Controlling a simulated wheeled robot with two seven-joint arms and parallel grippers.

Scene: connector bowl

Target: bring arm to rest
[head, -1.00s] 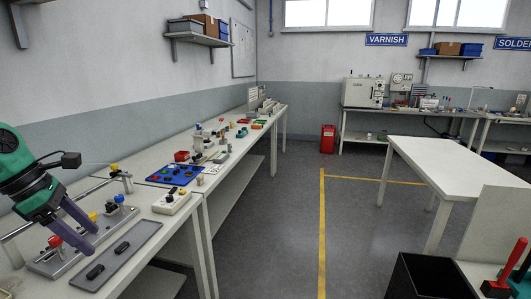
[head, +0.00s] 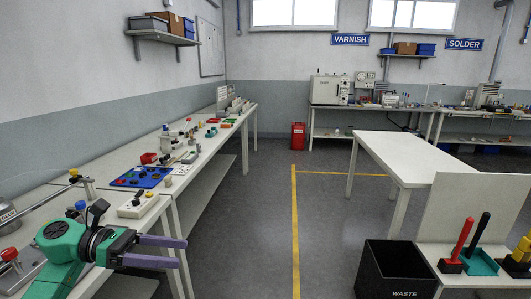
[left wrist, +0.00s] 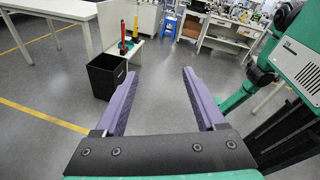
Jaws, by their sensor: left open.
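My left gripper (head: 162,252) is at the lower left of the head view, beside the front edge of the left workbench (head: 60,208). Its two purple fingers point right, over the floor. In the left wrist view the gripper (left wrist: 153,95) has its fingers wide apart, with only grey floor between them. It is open and holds nothing. The green and black wrist covers part of the bench behind it. My right gripper does not show in the head view.
A black waste bin (head: 395,268) stands on the floor at the lower right. Beside it a low table holds red, black and yellow-handled tools (head: 462,240). A white table (head: 430,160) stands farther back. The bench carries a blue board (head: 142,177) and a white box (head: 138,205). Open floor lies between.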

